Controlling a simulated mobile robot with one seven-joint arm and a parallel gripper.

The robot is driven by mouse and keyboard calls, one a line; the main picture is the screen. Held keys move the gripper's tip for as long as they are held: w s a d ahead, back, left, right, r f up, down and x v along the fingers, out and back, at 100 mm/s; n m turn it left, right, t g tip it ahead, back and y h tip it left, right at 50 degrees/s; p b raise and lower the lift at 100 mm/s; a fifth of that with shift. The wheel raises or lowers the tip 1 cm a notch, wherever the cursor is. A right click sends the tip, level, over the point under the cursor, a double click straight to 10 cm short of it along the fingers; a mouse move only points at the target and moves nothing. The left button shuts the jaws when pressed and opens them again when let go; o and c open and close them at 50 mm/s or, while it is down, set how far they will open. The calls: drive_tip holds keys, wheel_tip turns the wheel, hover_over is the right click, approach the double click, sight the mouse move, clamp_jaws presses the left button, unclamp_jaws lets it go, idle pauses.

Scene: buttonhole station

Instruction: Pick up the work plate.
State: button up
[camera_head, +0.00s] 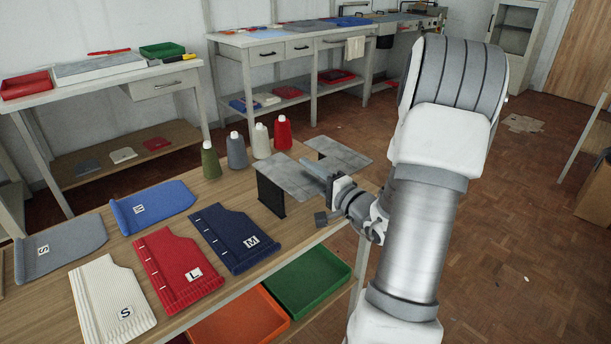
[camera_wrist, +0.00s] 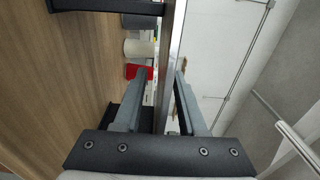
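The work plate (camera_head: 288,181) is a flat grey metal sheet on black supports (camera_head: 270,196), raised above the wooden table. A second grey section (camera_head: 342,154) lies behind it; I cannot tell whether the two are joined. My gripper (camera_head: 328,181) is at the plate's right side. In the wrist view the plate (camera_wrist: 176,45) shows edge-on as a bright strip running between the fingers of my gripper (camera_wrist: 158,76). One finger is on the table side and one on the upper side. The table-side finger stands visibly apart from the plate, so the gripper looks open around it.
Several thread cones (camera_head: 238,150) stand left of the plate. Folded knit panels (camera_head: 180,268) with size labels lie on the table (camera_head: 105,225). Orange (camera_head: 240,318) and green (camera_head: 308,283) trays sit below its front edge. The floor at right is mostly clear.

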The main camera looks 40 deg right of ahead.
clamp_jaws()
drive_tip(key=shift+r, duration=0.1)
idle(1.2)
